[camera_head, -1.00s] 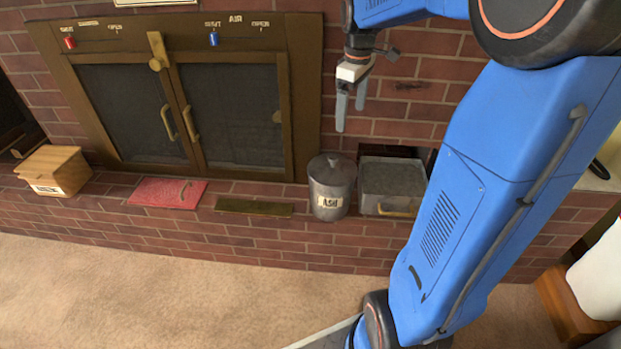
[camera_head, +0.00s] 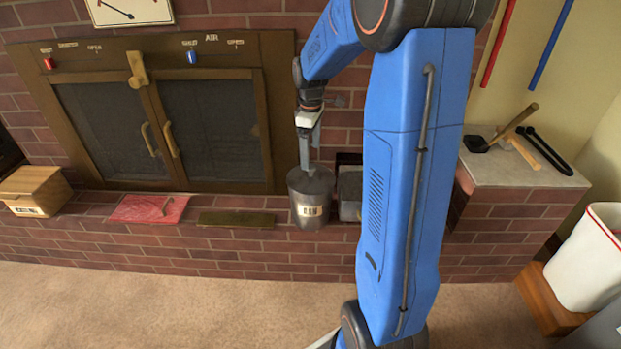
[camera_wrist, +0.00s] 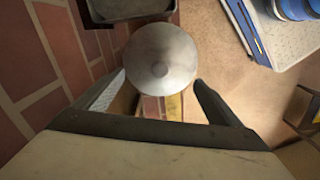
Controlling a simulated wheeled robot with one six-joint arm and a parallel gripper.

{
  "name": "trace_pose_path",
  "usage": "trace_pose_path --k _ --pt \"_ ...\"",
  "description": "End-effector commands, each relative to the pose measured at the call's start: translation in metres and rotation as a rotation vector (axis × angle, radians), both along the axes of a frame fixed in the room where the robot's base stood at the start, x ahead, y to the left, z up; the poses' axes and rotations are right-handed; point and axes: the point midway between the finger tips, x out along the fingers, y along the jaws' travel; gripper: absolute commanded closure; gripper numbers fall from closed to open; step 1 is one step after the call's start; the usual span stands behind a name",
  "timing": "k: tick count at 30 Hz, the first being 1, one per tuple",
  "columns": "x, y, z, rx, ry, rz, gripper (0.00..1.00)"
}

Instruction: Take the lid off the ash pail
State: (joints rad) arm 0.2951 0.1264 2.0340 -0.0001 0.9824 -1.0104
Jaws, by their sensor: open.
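The grey metal ash pail (camera_head: 309,212), with a pale label, stands upright on the brick hearth. Its round lid (camera_head: 318,181) is on top; in the wrist view the lid (camera_wrist: 160,45) shows from above with a small centre knob (camera_wrist: 160,69). My gripper (camera_head: 306,168) points down at the lid in the head view, and one finger overlaps the pail's top edge. In the wrist view my gripper (camera_wrist: 161,82) is open, its fingers apart on either side of the lid's near part. I cannot tell whether a finger touches the lid. Nothing is held.
A grey ash drawer (camera_head: 350,193) sits in the brick opening right of the pail, partly behind my arm. A brass plate (camera_head: 236,219) and a red mat (camera_head: 149,208) lie to the left. Tools lie on the right ledge (camera_head: 530,172). The carpet (camera_head: 170,305) is clear.

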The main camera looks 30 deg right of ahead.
Motion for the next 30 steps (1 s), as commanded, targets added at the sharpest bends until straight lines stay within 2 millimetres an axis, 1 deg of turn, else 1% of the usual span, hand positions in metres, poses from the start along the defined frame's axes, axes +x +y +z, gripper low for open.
trace_pose_path --k 1,3,11,18,21,24,30 --pt "0.0 0.0 -0.007 0.0 0.001 0.0 0.11" --pt "0.0 0.0 -0.015 0.001 0.001 0.0 0.11" --pt "0.0 0.001 -0.031 0.0 0.001 0.0 0.11" --pt "0.001 0.002 -0.063 0.001 0.002 -0.001 0.11" --pt "0.001 0.002 -0.071 0.0 0.0 -0.001 0.11" --pt "0.001 0.002 -0.075 -0.001 -0.001 0.0 0.11" --pt "0.001 0.002 -0.075 0.0 -0.001 0.0 0.11"
